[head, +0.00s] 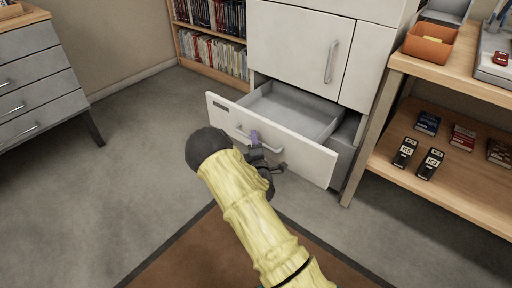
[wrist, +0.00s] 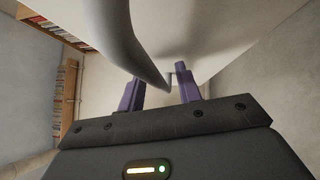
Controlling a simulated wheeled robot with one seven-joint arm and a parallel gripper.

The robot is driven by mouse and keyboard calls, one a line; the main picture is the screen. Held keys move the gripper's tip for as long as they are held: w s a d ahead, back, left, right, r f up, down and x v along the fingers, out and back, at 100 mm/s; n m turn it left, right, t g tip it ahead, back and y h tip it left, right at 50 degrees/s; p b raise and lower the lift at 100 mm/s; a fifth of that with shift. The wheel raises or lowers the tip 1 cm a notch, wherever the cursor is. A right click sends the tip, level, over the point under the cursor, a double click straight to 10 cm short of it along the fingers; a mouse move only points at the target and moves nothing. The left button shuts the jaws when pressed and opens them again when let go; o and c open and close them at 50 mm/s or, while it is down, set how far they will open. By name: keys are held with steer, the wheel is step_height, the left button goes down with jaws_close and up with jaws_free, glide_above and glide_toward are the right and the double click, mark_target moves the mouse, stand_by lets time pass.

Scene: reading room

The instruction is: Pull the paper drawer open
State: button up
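The paper drawer (head: 291,151) is the low white drawer of the cabinet. It stands well out from the cabinet, and its grey inside shows and looks empty. Its bar handle (head: 270,148) is on the front face; the handle also shows large in the wrist view (wrist: 122,40). My gripper (head: 257,146) is at the left part of this handle. The exact finger contact is partly hidden.
The cabinet door (head: 305,45) above is shut. A wooden shelf unit (head: 440,190) with small boxes and an orange tray (head: 430,42) stands close on the right. A grey drawer unit (head: 35,85) is at left. The carpet (head: 140,170) left of the drawer is clear.

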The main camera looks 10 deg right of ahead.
steer(key=s+a+f+p, duration=0.2)
steer(key=s+p, duration=0.3)
steer(key=s, duration=1.2)
steer(key=shift+f+p, duration=0.2)
steer(key=shift+p, duration=0.2)
steer(key=w+d+r+m+g+h+p, duration=0.25)
steer(key=r+m+g+p, duration=0.4)
steer(key=m, duration=0.65)
steer(key=s+a+r+m+g+y+p, duration=0.2)
steer(key=s+r+m+g+y+p, duration=0.25)
steer(key=s+r+g, duration=1.05)
steer(key=s+r+t+p, duration=0.1)
steer(key=r+t+p, duration=0.1)
steer(key=r+p, duration=1.6)
steer(key=s+r+t+p, duration=0.2)
steer(key=r+p, duration=1.7)
steer(key=r, duration=0.6)
steer(key=shift+s+d+m+t, duration=0.2)
steer(key=shift+s+m+t, duration=0.05)
steer(key=shift+m+t, duration=0.1)
